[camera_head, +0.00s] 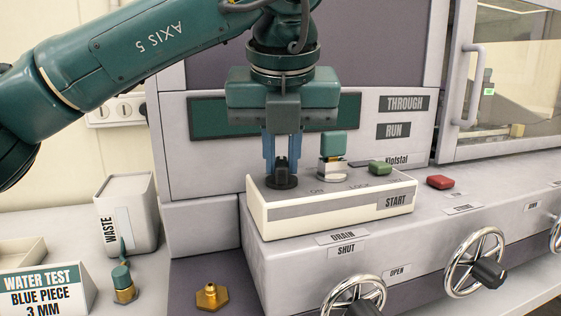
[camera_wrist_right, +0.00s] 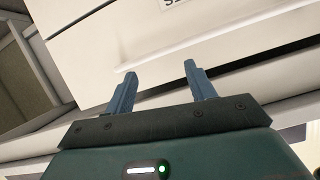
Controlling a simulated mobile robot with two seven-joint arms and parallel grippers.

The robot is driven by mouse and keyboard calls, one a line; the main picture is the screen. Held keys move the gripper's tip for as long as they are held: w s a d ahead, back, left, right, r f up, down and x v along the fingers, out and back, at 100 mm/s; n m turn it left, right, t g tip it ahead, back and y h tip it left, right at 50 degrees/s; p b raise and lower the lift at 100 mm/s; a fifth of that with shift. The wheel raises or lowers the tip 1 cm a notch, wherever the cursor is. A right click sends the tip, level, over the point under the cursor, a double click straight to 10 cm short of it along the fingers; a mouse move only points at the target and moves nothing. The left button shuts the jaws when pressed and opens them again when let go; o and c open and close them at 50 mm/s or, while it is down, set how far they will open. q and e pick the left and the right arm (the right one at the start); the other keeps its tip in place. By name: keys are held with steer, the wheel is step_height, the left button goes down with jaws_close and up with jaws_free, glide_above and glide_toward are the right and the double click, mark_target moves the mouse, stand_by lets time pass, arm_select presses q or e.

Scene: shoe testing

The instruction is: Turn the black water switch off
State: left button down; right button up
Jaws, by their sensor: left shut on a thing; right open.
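The black water switch (camera_head: 281,180) is a dark knob on a round base at the left end of the white control box (camera_head: 330,213). My left gripper (camera_head: 282,163) points straight down over it, with its blue fingers shut on the knob. The fingers partly hide the knob, and I cannot tell which way it is turned. My right gripper (camera_wrist_right: 156,82) shows only in the right wrist view. Its two blue fingers are apart with nothing between them, in front of a pale panel.
On the box are a teal-topped metal piece (camera_head: 333,157) and a green button (camera_head: 380,168). A red button (camera_head: 440,182) lies to the right. Chrome handwheels (camera_head: 474,262) stick out in front. A waste bin (camera_head: 127,212), a brass fitting (camera_head: 212,296) and a sign (camera_head: 44,290) stand left.

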arm_select(q)
steer(key=shift+d+n+y, duration=0.1)
steer(key=shift+n+y, duration=0.4)
steer(key=shift+n, duration=0.5)
steer(key=shift+n+b, duration=0.3)
steer(key=shift+n, duration=0.3)
arm_select(e)
steer(key=shift+s+d+r+t, duration=0.1)
steer(key=shift+s+r+t, duration=0.05)
steer(key=shift+r+t, duration=0.15)
steer(key=shift+f, duration=0.1)
steer(key=shift+f, duration=0.1)
arm_select(q)
steer(key=c, duration=1.4)
jaws_free()
arm_select(e)
steer(key=shift+s, duration=0.1)
